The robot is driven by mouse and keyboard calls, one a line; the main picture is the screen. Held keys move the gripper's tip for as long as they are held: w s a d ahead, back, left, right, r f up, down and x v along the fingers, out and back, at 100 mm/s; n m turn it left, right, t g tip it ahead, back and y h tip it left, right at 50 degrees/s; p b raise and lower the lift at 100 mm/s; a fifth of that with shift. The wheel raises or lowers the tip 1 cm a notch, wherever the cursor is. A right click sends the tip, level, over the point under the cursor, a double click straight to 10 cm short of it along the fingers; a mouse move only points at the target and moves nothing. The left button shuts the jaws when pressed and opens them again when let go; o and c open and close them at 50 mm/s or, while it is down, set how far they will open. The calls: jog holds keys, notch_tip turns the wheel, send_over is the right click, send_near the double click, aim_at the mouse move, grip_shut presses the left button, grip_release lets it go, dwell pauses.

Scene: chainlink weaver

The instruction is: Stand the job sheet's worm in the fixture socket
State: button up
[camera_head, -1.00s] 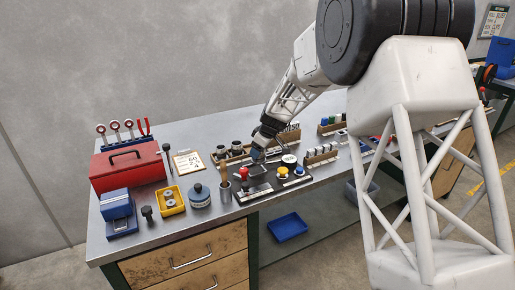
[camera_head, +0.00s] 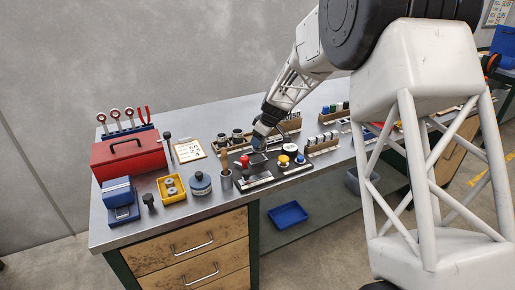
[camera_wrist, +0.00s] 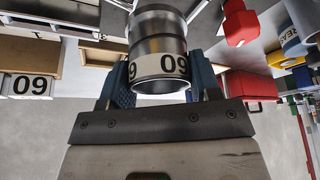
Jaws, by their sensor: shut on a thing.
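My gripper (camera_wrist: 161,82) has its blue fingers shut around a grey metal cylinder, the worm (camera_wrist: 158,45), in the wrist view. In the head view my gripper (camera_head: 258,143) is low over the bench, just behind the black fixtures, and hides the worm. The job sheet (camera_head: 188,150) stands at the back left with "60" and smaller figures. A black fixture base (camera_head: 256,180) with a red knob (camera_head: 245,160) is just in front of my gripper; I cannot make out its socket.
A second base with a yellow knob (camera_head: 284,160) stands to the right. Dark cylinders (camera_head: 222,141) stand in a wooden rack behind left. A cup (camera_head: 226,180), blue-grey tin (camera_head: 200,184), yellow bin (camera_head: 171,188) and red toolbox (camera_head: 128,155) are left. Small parts stand at right (camera_head: 322,142).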

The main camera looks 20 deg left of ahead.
jog(key=shift+s+a+r, duration=0.25)
jog(key=shift+a+r, duration=0.1)
jog(key=shift+r, duration=0.15)
jog(key=shift+s+a+r, duration=0.2)
jog(key=shift+a+r, duration=0.15)
jog(key=shift+r, duration=0.1)
jog(key=shift+f, duration=0.2)
jog(key=shift+f, duration=2.7)
jog(key=o, duration=1.2)
jog(key=shift+c, duration=0.2)
jog(key=shift+r, duration=0.1)
jog(key=shift+v, duration=3.8)
